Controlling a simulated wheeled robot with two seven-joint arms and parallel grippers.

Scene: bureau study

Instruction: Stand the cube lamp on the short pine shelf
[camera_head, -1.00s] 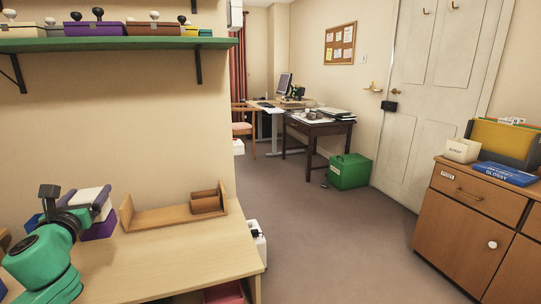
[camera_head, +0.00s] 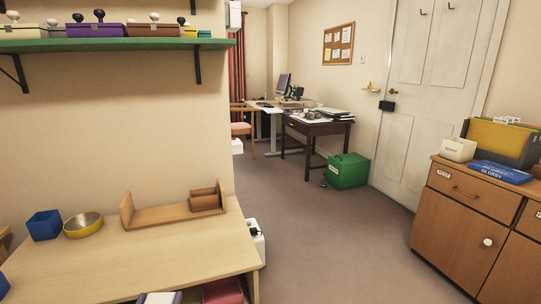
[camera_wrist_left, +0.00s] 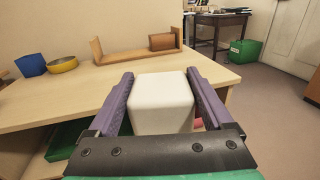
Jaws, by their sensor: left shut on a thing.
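The white cube lamp (camera_wrist_left: 163,104) is between the purple fingers of my left gripper (camera_wrist_left: 160,76) in the left wrist view, which is shut on it. In the head view only the top of the lamp (camera_head: 160,298) shows at the bottom edge, in front of the light-wood bench (camera_head: 110,262). The lamp looks upright and apart from the bench top. A small brown wooden rack (camera_head: 165,216) with raised ends stands on the bench. I cannot tell which piece is the short pine shelf. My right gripper is out of view.
A blue cup (camera_head: 44,225) and a yellow bowl (camera_head: 84,225) stand on the bench's back left. A pink box (camera_head: 222,291) sits below its top. A green wall shelf (camera_head: 110,44) holds several stamps and boxes. The bench top's front is clear; open floor lies to the right.

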